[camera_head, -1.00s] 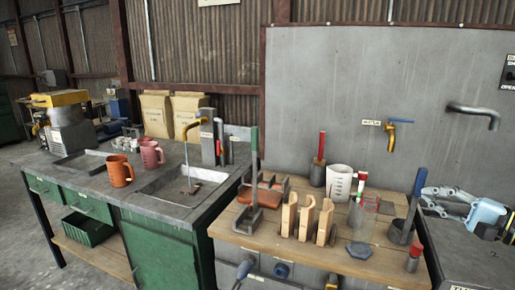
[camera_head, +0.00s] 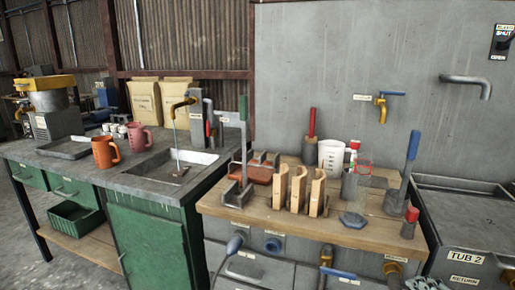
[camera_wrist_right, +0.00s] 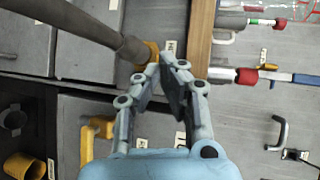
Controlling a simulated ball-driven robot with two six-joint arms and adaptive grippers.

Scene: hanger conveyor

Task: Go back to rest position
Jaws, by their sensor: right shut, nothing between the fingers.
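My right gripper (camera_head: 428,284) shows only as a small part at the bottom edge in the head view, low in front of the right end of the wooden bench. In the right wrist view my right gripper (camera_wrist_right: 167,62) points up the picture with its grey fingers shut and nothing between them. A grey pipe (camera_wrist_right: 95,28) and an orange fitting (camera_wrist_right: 146,52) show just beyond the fingertips; I cannot tell whether they touch. My left gripper is not in view.
The wooden bench (camera_head: 260,216) carries wooden holders (camera_head: 299,190), a white jug (camera_head: 331,156) and a blue-handled tool (camera_head: 412,150). Tub 2 (camera_head: 470,235) stands right of it. Orange (camera_head: 105,152) and pink (camera_head: 140,137) mugs stand by the sink (camera_head: 172,170).

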